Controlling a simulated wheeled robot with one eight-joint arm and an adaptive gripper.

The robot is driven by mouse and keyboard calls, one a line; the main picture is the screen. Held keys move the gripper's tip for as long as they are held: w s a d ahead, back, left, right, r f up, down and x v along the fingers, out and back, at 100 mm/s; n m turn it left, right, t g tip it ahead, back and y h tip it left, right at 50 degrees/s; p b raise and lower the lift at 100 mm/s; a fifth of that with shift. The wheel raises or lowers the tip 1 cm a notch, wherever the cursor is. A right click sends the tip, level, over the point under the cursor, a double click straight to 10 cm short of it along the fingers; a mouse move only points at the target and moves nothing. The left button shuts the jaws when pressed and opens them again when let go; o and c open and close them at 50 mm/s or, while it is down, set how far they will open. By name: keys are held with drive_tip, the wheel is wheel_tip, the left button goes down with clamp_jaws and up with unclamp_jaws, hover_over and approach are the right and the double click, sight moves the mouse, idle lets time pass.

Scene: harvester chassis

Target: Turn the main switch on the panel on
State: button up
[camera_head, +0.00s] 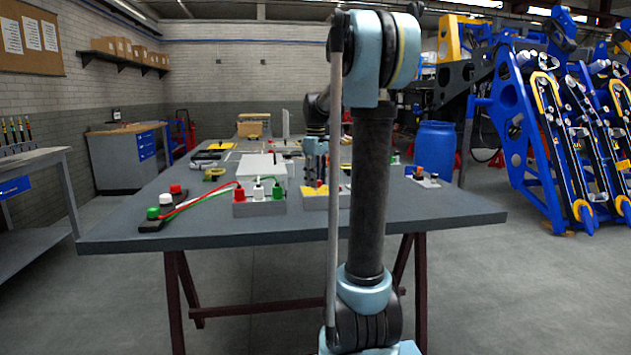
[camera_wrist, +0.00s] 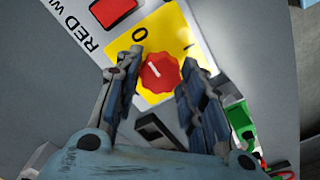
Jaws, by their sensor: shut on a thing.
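The main switch is a red scalloped knob (camera_wrist: 160,72) on a yellow plate (camera_wrist: 175,22) in the wrist view. A white line on the knob slants toward its upper left, roughly toward the black "0" on the plate. A second black mark is to the right of the "0". My gripper (camera_wrist: 161,70) has one finger on each side of the knob and is shut on it. In the head view my gripper (camera_head: 317,172) points down at the panel box (camera_head: 312,203), and my arm partly hides that box.
A red square (camera_wrist: 113,12) and "RED" lettering lie beside the yellow plate. Left of the panel stands a box with red, white and green plugs (camera_head: 259,193); red and green cables run to a connector block (camera_head: 163,207). The table's front left (camera_head: 210,225) is clear.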

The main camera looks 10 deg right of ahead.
drive_tip(key=shift+m, duration=0.3)
drive_tip(key=m, duration=0.8)
drive_tip(key=shift+w+m, duration=0.1)
drive_tip(key=shift+m, duration=0.2)
drive_tip(key=m, duration=0.4)
drive_tip(key=shift+m, duration=2.2)
drive_tip(key=o, duration=1)
drive_tip(key=shift+o, duration=0.2)
drive_tip(key=shift+r, duration=0.1)
wheel_tip(320, 180, up, 12)
